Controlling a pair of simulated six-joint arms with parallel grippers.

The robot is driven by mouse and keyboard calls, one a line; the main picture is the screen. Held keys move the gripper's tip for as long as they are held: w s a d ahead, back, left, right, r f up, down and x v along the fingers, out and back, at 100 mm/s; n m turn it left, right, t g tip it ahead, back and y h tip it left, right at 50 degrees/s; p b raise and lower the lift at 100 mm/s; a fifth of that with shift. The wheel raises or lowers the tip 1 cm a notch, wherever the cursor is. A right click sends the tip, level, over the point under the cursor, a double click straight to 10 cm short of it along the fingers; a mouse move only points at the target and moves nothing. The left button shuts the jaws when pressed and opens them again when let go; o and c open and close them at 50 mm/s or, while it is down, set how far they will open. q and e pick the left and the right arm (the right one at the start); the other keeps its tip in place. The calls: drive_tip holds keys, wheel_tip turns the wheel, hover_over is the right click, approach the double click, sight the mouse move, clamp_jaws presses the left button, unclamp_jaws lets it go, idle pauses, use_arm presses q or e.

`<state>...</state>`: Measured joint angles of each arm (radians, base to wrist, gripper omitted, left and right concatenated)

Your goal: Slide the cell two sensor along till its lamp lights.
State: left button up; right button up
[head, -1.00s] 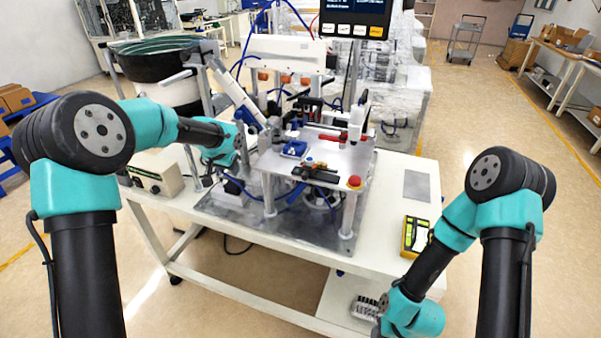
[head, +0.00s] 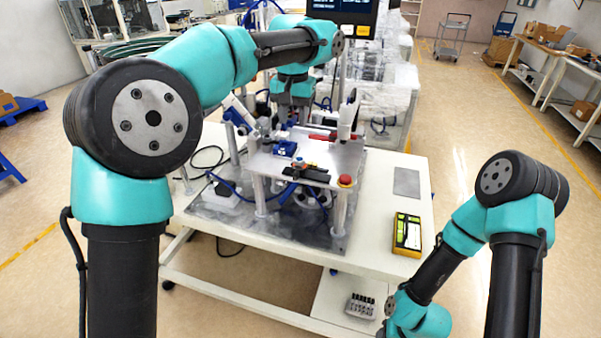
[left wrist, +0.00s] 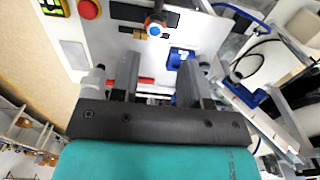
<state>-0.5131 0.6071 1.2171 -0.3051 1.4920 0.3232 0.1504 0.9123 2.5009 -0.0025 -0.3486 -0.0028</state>
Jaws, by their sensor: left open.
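My left gripper (head: 291,119) hangs over the back of the raised plate (head: 345,160), fingers down and partly hidden by my wrist. In the left wrist view its two fingers (left wrist: 157,62) are apart with nothing between them. Beyond them is a small round part with a blue top and an orange band (left wrist: 153,27), next to black blocks. A blue block (left wrist: 181,57) lies by one finger; it shows in the head view too (head: 285,148). I cannot tell which part is the cell two sensor, nor see a lit lamp. My right gripper is out of view.
A red button (head: 345,180) stands at the plate's front right corner. A white-and-dark upright post (head: 347,117) rises near my left gripper. A yellow meter (head: 407,234) lies on the white bench (head: 385,215). A display (head: 343,12) hangs above.

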sight(295, 174)
use_arm(q)
drive_tip(key=shift+s+d+r, duration=0.1)
drive_tip(key=shift+s+r, duration=0.05)
wheel_tip(295, 174, down, 18)
drive_tip(key=shift+r, duration=0.25)
idle(0.7)
clamp_jaws()
idle(0.3)
